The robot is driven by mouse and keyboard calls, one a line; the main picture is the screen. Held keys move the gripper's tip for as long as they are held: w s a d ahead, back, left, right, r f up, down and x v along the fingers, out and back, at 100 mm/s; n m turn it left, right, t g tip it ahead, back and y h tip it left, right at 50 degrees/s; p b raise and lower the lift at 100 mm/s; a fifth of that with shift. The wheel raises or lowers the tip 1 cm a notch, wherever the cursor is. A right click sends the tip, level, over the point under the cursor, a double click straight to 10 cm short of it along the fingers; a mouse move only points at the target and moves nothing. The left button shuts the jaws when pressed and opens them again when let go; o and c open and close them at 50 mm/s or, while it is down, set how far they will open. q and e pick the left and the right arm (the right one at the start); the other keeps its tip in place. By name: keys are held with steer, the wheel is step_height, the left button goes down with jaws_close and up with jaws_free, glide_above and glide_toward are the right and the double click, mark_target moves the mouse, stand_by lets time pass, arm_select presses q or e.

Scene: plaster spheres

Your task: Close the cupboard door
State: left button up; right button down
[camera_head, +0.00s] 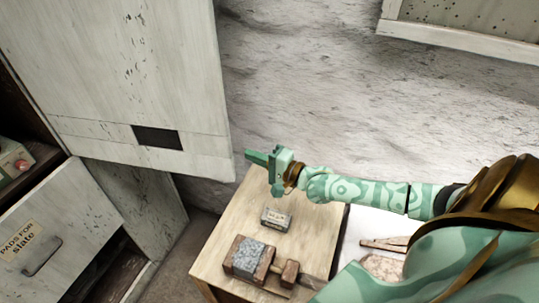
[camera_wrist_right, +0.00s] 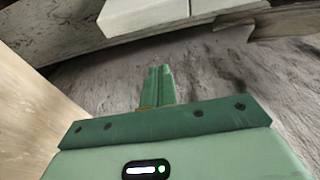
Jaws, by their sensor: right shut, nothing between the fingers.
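The cupboard door (camera_head: 120,80) is a large pale, chipped panel with a dark rectangular slot (camera_head: 158,138) near its lower edge. It stands open at the upper left in the head view, with the cupboard's dark inside showing to its left. My right gripper (camera_head: 250,155), green, is shut and empty just to the right of the door's lower right corner; a small gap shows between them in the picture. Its closed fingers also show in the right wrist view (camera_wrist_right: 157,72). My left gripper is not in view.
Below the door is a drawer front (camera_head: 45,235) with a label and handle. A wooden table (camera_head: 225,225) under my right arm holds a small box (camera_head: 276,218) and a wooden block with a grey pad (camera_head: 248,257). A rough wall (camera_head: 320,80) stands behind.

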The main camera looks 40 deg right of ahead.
steer(key=a+p, duration=0.1)
steer(key=a, duration=0.3)
steer(key=shift+a+f, duration=0.1)
steer(key=shift+s, duration=0.15)
